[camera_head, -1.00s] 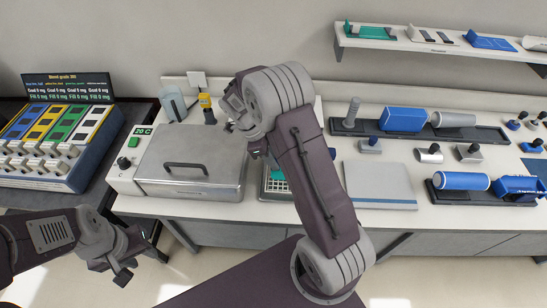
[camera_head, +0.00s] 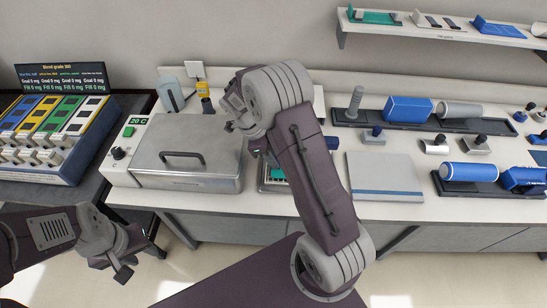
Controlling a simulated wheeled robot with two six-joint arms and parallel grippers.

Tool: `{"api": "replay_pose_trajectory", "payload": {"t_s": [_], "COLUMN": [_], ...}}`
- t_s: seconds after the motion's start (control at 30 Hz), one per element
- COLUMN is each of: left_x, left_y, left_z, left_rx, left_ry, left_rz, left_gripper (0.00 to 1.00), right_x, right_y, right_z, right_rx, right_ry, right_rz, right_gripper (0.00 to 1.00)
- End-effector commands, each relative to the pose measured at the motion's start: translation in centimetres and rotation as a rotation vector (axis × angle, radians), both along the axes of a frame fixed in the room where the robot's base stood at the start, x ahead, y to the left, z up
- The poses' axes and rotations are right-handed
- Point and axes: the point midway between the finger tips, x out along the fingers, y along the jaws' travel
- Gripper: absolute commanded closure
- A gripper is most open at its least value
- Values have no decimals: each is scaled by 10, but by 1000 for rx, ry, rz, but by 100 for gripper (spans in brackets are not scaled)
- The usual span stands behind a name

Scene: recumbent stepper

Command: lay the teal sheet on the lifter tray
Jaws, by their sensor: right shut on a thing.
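A small patch of teal (camera_head: 278,173), which looks like the teal sheet, shows just under my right forearm, at a low tray with a pale rim (camera_head: 275,188). My arm covers most of both, so I cannot tell whether the sheet touches the tray or which tray this is. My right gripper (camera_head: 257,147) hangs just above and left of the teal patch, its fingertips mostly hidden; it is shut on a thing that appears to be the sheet. My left gripper (camera_head: 137,257) is open and empty in front of the bench, at lower left.
A lidded metal bath (camera_head: 188,180) stands left of the tray. A flat grey plate (camera_head: 385,172) lies to the right. Rollers on dark trays (camera_head: 440,125) fill the right of the bench. A wall shelf (camera_head: 440,31) holds teal, grey and blue pieces.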

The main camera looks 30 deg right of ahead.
Motion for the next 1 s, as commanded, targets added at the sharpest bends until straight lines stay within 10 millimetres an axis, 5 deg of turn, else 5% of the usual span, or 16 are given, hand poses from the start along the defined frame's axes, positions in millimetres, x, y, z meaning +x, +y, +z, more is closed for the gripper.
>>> {"api": "replay_pose_trajectory", "payload": {"t_s": [1.0], "left_x": [0], "left_y": [0], "left_z": [-8], "left_rx": [0], "left_ry": [0], "left_rz": [0], "left_gripper": [64], "right_x": [-1], "right_y": [0], "right_z": [-8], "right_rx": [1], "right_ry": [2], "right_rz": [3], "right_gripper": [100]}}
